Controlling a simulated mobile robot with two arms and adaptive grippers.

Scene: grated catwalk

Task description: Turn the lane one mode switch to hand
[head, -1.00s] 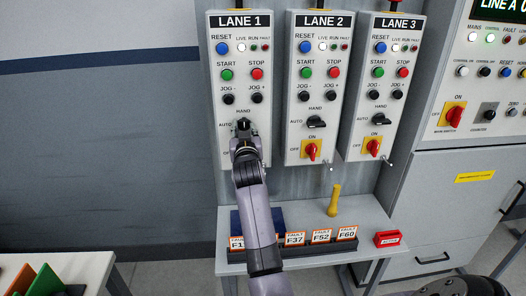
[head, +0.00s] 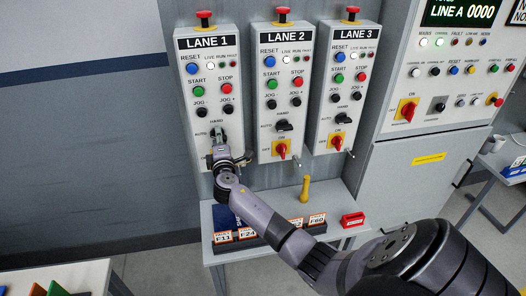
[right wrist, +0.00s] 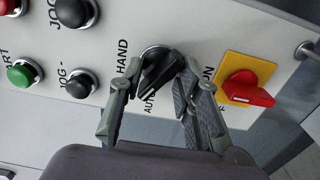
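The lane 1 panel (head: 190,70) is at the left of the panel row in the head view. Its mode switch, a black knob (right wrist: 160,72), shows in the right wrist view, its lower end slanting toward the AUTO label (right wrist: 149,106). The HAND label (right wrist: 123,57) is beside it. My right gripper (head: 218,138) is at this switch and mostly hides it in the head view. In the right wrist view the gripper (right wrist: 158,82) is open, one finger on each side of the knob; I cannot tell whether either touches it. My left gripper is not in view.
A red switch on a yellow plate (right wrist: 246,84) is close to the right finger. Lane 2 (head: 285,75) and lane 3 (head: 342,70) panels stand to the right. Below, a shelf holds fault cards (head: 246,233) and a yellow peg (head: 305,190).

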